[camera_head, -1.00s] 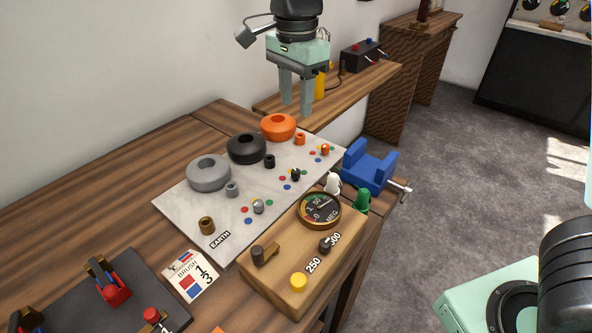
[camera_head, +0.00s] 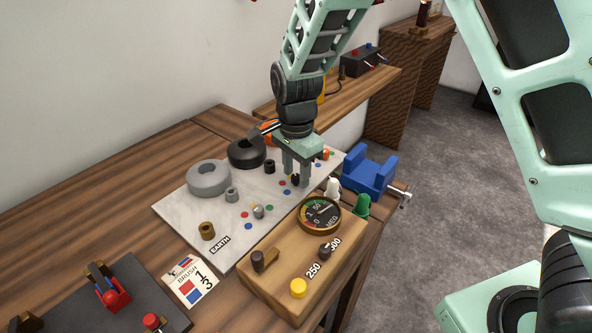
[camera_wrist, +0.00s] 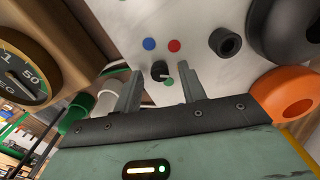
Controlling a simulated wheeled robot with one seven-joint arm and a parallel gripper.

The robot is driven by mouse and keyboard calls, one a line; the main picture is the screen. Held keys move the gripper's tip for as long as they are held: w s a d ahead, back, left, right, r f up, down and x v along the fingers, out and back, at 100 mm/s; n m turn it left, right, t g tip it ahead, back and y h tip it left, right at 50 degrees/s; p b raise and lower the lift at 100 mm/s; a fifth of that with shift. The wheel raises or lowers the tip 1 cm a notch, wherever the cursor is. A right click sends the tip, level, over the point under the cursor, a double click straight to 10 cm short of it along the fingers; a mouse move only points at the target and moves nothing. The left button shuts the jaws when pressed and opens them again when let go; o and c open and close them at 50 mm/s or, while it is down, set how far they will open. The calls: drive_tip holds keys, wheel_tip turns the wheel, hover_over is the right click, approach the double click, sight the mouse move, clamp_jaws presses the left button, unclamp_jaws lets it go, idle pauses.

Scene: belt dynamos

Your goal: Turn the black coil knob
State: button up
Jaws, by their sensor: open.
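The black coil knob (camera_head: 295,180) is a small dark knob with a pale pointer on the marble panel (camera_head: 185,222). It also shows in the wrist view (camera_wrist: 158,69), with blue, red and green dots around it. The black coil ring (camera_head: 246,153) and its small black post (camera_head: 269,167) lie behind it. My gripper (camera_head: 297,177) points down over the knob. In the wrist view its two open fingers (camera_wrist: 159,74) stand on either side of the knob, with visible space at each side. Whether the fingertips reach the panel I cannot tell.
The grey ring (camera_head: 208,178) and grey knob (camera_head: 258,211) are to the left. The orange ring (camera_wrist: 288,94) is beside my gripper, mostly hidden in the head view.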

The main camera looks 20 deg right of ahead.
drive_tip(key=shift+f, duration=0.15)
clamp_jaws()
